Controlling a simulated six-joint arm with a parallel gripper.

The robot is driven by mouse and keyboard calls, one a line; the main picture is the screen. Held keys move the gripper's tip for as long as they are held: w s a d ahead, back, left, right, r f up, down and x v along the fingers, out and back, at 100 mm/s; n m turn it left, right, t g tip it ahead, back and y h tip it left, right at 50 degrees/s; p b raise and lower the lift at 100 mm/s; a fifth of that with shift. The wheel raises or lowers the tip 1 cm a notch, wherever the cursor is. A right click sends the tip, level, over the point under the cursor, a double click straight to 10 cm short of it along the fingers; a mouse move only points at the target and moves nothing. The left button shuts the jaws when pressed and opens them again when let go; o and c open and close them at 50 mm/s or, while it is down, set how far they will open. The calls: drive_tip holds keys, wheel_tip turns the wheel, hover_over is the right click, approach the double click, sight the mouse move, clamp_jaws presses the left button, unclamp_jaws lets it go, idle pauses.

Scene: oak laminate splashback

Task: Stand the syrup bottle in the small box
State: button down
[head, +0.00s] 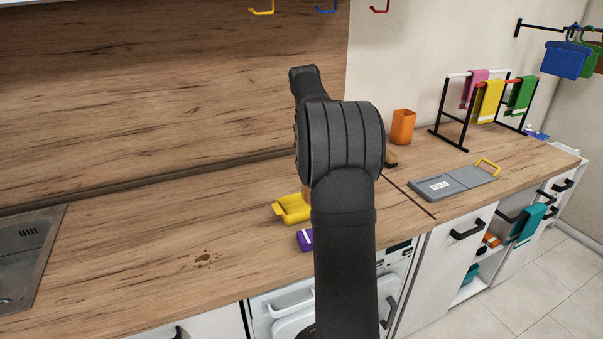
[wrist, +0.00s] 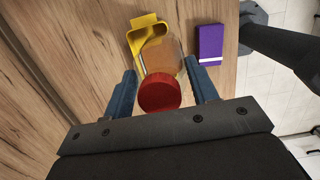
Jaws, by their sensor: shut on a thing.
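The syrup bottle, with a red cap and a clear amber body (wrist: 163,58), is between the two blue fingers of my gripper (wrist: 161,86) in the wrist view. My gripper is shut on it, and the cap faces the camera. A small yellow open box (head: 292,207) with a tab stands on the counter; it also shows in the wrist view (wrist: 147,24), partly behind the bottle. I cannot tell whether the bottle's base is inside the box, touching it or above it. In the head view my arm hides the gripper and most of the bottle.
A purple block (head: 304,239) with a white stripe (wrist: 209,43) lies close to the yellow box. An orange cup (head: 403,127), a grey board (head: 453,183) and a towel rack (head: 468,110) stand farther right.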

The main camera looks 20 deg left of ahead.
drive_tip(key=a+f, duration=0.4)
drive_tip(key=f, duration=0.2)
drive_tip(key=shift+w+f, duration=0.15)
drive_tip(key=shift+f, duration=0.1)
drive_tip(key=c, duration=0.6)
unclamp_jaws()
drive_tip(key=shift+o, duration=0.2)
wheel_tip(320, 180, up, 12)
drive_tip(key=s+a, duration=0.1)
drive_tip(key=shift+s, duration=0.15)
